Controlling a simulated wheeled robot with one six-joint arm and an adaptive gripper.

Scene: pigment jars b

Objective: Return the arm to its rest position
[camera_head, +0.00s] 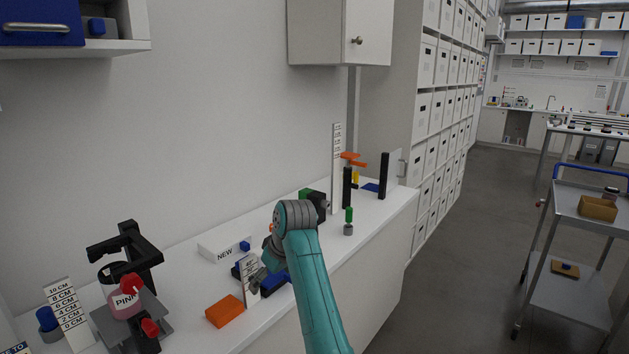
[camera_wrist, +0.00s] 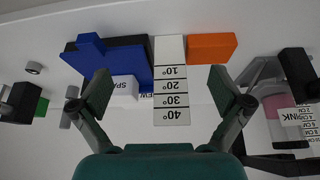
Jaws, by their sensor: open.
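My arm (camera_head: 312,290) is teal with a grey wrist joint and reaches over the white counter (camera_head: 215,345). My gripper (camera_head: 262,277) is partly hidden behind the wrist in the head view. In the wrist view my gripper (camera_wrist: 152,95) shows two separated finger pads with nothing held between them. A white angle card (camera_wrist: 171,95), marked 10° to 40°, appears between the fingers, beyond them. A blue block (camera_wrist: 115,68) and an orange block (camera_wrist: 211,48) lie beside the card.
A stand with a pink jar (camera_head: 125,302) is at left, near a centimetre scale card (camera_head: 66,312). A white box marked NEW (camera_head: 222,247) is by the wall.

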